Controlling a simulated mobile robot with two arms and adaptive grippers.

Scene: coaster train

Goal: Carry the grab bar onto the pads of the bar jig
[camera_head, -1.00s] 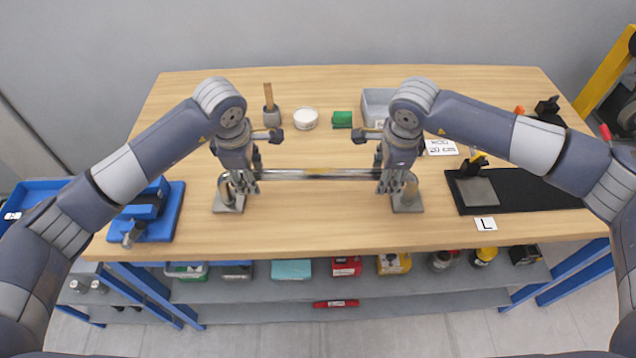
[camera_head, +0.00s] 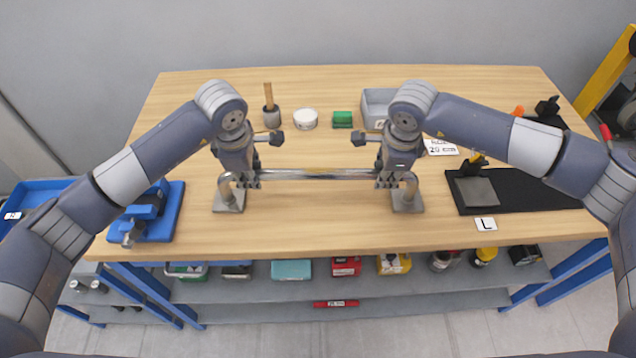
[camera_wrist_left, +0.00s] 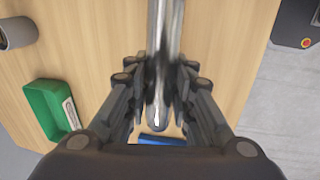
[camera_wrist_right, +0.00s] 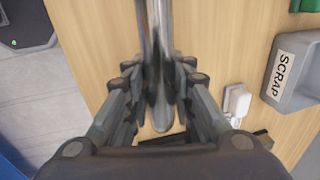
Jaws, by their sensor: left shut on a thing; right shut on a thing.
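The grab bar (camera_head: 318,174) is a shiny metal tube with bent ends on square flange plates. It appears to stand on the table, left of the black board. My left gripper (camera_head: 246,180) is shut on the bar near its left end. My right gripper (camera_head: 386,180) is shut on it near its right end. The tube also shows between the fingers in the left wrist view (camera_wrist_left: 165,40) and the right wrist view (camera_wrist_right: 158,40). The black board with a grey pad (camera_head: 477,191), at the right, looks like the bar jig. My right arm hides part of it.
A blue vise-like fixture (camera_head: 150,215) stands at the left. An L card (camera_head: 485,224) lies at the front right. The front middle of the table is clear.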

